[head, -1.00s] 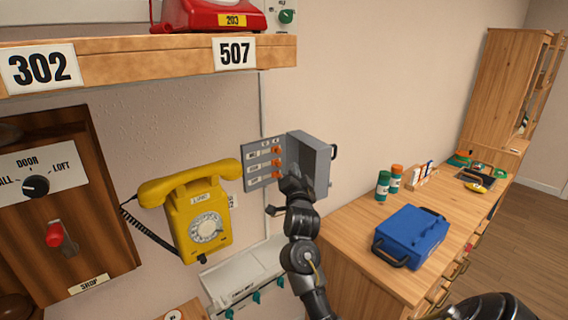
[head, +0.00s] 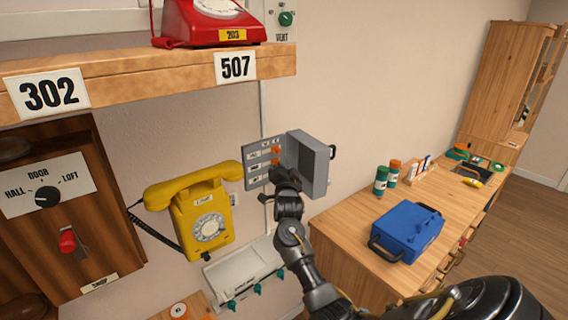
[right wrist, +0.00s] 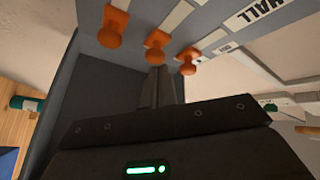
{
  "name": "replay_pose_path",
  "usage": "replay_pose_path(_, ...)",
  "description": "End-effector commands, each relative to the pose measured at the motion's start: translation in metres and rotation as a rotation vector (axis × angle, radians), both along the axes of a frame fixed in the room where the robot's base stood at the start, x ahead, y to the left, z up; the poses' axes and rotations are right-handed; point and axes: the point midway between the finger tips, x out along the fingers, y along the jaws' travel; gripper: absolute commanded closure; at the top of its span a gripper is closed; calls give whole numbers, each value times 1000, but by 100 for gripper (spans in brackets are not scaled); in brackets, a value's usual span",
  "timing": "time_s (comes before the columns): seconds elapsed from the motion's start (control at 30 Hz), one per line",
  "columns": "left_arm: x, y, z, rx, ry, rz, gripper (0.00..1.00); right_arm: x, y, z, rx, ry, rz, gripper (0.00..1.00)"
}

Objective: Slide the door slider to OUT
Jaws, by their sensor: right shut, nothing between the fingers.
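A grey wall box (head: 310,165) has its cover swung open to the right, showing a panel with rows of labels and orange sliders. Two orange knobs (head: 276,155) show in the head view, near the panel's right side; the lowest is hidden behind my gripper. The right wrist view shows three orange knobs (right wrist: 157,45) in a slanting row. My left gripper is not in view.
A yellow phone (head: 202,215) hangs left of the box, and a white unit with teal knobs (head: 243,272) is below. A wooden shelf (head: 150,72) is above. A bench (head: 345,225) with a blue case (head: 407,231) stands right.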

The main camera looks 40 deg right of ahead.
Motion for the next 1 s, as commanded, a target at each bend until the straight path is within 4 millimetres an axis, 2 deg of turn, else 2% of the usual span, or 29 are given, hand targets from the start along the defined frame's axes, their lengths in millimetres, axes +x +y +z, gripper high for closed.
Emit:
replay_pose_path(0.17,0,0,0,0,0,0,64,0,2,0,1,0,1,100)
replay_pose_path(0.4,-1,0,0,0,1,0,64,1,32,0,3,0,4,100)
replay_pose_path(0.47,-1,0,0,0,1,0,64,1,35,0,2,0,2,100)
replay_pose_path(0.8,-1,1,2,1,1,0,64,1,33,2,0,1,1,100)
replay_pose_path(1.0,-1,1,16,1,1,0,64,-1,22,23,-2,-2,5,100)
